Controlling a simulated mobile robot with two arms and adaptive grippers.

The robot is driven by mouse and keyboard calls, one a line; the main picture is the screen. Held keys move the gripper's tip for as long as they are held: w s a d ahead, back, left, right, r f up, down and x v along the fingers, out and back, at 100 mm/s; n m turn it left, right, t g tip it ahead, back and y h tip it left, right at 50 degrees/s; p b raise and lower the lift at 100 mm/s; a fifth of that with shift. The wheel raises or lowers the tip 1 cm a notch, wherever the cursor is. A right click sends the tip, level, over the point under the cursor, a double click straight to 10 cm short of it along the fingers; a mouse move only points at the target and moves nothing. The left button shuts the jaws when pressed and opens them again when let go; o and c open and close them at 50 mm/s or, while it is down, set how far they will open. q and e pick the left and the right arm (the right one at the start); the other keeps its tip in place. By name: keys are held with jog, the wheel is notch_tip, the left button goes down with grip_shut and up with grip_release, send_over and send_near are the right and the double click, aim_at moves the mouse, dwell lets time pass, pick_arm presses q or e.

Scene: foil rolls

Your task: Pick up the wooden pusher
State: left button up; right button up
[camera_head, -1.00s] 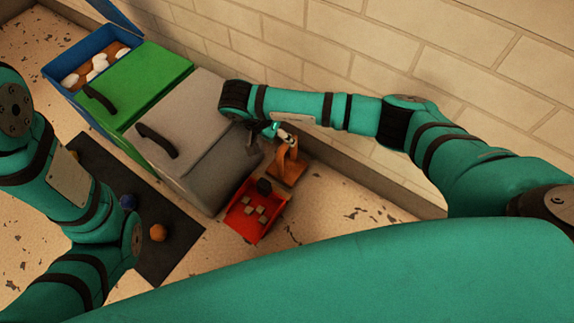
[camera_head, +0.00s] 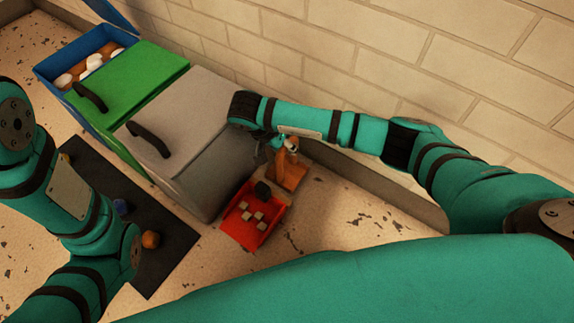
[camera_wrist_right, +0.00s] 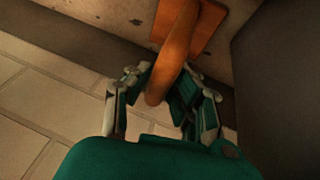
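The orange-brown wooden pusher (camera_head: 282,163) stands upright on a flat brown base (camera_head: 293,175) beside the wall. Its rounded upper part (camera_wrist_right: 175,50) shows in the right wrist view, with part of the base behind it. My right gripper (camera_head: 275,147) is at the pusher's top. In the right wrist view, the right gripper's fingers (camera_wrist_right: 161,92) lie on either side of the pusher's end and look open. Whether they touch it is hard to tell. My left arm is at the left of the head view, and its gripper is not visible.
A red tray (camera_head: 238,231) with several small blocks and a black piece lies in front of the pusher. A grey bin (camera_head: 190,115), a green bin (camera_head: 130,80) and an open blue bin (camera_head: 60,92) line the wall. Balls lie on a dark mat (camera_head: 165,262).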

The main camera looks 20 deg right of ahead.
grip_shut()
